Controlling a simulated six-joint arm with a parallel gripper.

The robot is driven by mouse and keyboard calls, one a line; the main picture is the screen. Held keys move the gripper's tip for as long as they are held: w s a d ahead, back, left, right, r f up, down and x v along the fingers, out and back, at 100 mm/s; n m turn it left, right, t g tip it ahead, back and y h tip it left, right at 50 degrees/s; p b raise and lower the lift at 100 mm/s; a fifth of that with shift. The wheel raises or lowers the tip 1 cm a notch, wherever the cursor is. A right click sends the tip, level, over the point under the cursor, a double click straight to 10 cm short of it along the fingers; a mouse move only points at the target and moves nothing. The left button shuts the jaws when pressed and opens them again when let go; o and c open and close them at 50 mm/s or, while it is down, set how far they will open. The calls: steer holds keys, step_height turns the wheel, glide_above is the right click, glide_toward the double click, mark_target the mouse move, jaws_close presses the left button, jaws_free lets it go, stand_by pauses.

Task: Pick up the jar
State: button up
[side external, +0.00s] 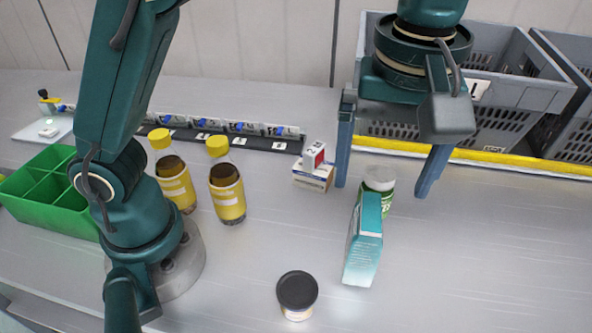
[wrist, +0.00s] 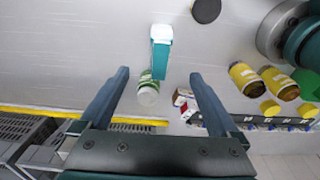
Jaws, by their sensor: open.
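A green and white jar with a white lid (side external: 379,180) stands on the metal table, partly hidden by a teal box (side external: 364,242) close beside it. In the wrist view the jar (wrist: 148,92) shows between the two fingers, nearer the left one, with the teal box (wrist: 160,52) beyond it. My gripper (side external: 381,190) is open and empty, its fingers apart on either side of the jar in the side view; it also shows in the wrist view (wrist: 159,74). A short jar with a black lid (side external: 297,294) stands apart at the front.
Small boxes (side external: 314,170) stand near the left finger. Two yellow-capped bottles (side external: 227,190) and a green divided bin (side external: 45,190) are further left. Grey crates (side external: 530,95) stand behind a yellow-edged strip (side external: 500,160). The table's front right is clear.

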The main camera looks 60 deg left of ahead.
steer(key=w+a+r+m+t+y, duration=0.1)
steer(key=w+a+r+m+t, duration=0.1)
steer(key=w+a+r+t, duration=0.55)
steer(key=w+a+r+m+t+y, duration=0.1)
steer(key=w+a+r+t, duration=0.2)
steer(key=w+a+t, duration=0.75)
steer(key=m+g+h, duration=0.9)
steer(key=m+h, duration=0.3)
steer(key=m, duration=0.2)
glide_above(384, 174)
steer(key=s+a, duration=0.2)
step_height(384, 174, down, 6)
steer(key=f, duration=0.1)
steer(key=shift+m, duration=0.3)
step_height(384, 174, down, 13)
steer(key=shift+w+d+f, duration=0.1)
steer(key=shift+w+f, duration=0.05)
steer(key=shift+f, duration=0.05)
steer(key=shift+w+d+f, duration=0.1)
steer(key=shift+w+f, duration=0.05)
steer(key=shift+f, duration=0.3)
steer(key=shift+x, duration=2.45)
steer(key=shift+r, duration=0.1)
jaws_close()
